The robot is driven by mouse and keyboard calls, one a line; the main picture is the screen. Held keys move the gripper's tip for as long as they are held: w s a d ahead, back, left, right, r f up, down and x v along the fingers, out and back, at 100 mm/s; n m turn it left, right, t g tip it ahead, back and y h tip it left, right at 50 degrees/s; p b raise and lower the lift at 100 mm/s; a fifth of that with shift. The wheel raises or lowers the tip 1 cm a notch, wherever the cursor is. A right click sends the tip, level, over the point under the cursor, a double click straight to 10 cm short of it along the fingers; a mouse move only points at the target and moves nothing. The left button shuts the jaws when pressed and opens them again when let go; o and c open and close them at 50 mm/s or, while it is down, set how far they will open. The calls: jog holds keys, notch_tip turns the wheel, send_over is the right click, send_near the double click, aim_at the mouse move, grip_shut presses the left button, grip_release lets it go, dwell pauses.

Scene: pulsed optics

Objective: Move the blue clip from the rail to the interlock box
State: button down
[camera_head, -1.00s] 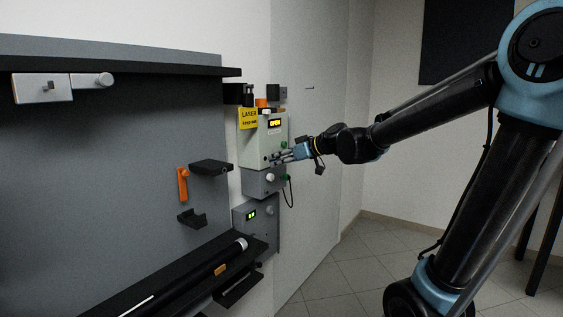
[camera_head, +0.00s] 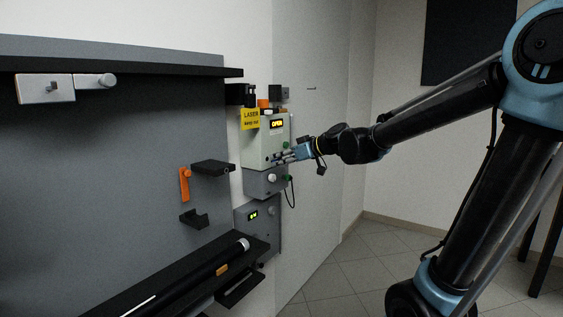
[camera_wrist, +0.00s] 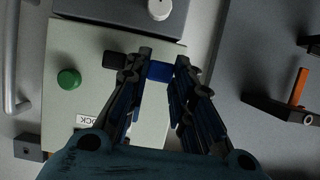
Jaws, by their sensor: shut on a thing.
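The blue clip (camera_wrist: 159,71) is between my fingertips in the wrist view. My gripper (camera_wrist: 165,64) is shut on it. The pale interlock box (camera_wrist: 60,115) is behind the clip, with a green button, a small black block beside the clip and a partly hidden label ending in "OCK". In the head view my gripper (camera_head: 277,158) is at the lower front of the interlock box (camera_head: 254,148), whose lit display seems to read "OPEN". The clip cannot be made out there. I cannot tell whether the clip touches the box.
A grey unit with a round knob (camera_head: 272,181) is directly below the box, and another grey box (camera_head: 265,231) with a lit display is lower. A yellow laser sign (camera_head: 250,119) is at the upper left. An orange piece (camera_head: 184,185) and black brackets (camera_head: 212,168) stick out from the grey panel.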

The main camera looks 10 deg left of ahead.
jog(key=shift+w+a, duration=0.2)
jog(key=shift+a, duration=0.3)
jog(key=shift+w+a, duration=0.2)
jog(key=shift+a, duration=0.25)
dwell(0.5)
jog(key=shift+a, duration=0.2)
jog(key=c, duration=1.3)
grip_release()
jog(key=f+v, duration=0.1)
jog(key=v, duration=1.4)
jog(key=shift+d, duration=0.55)
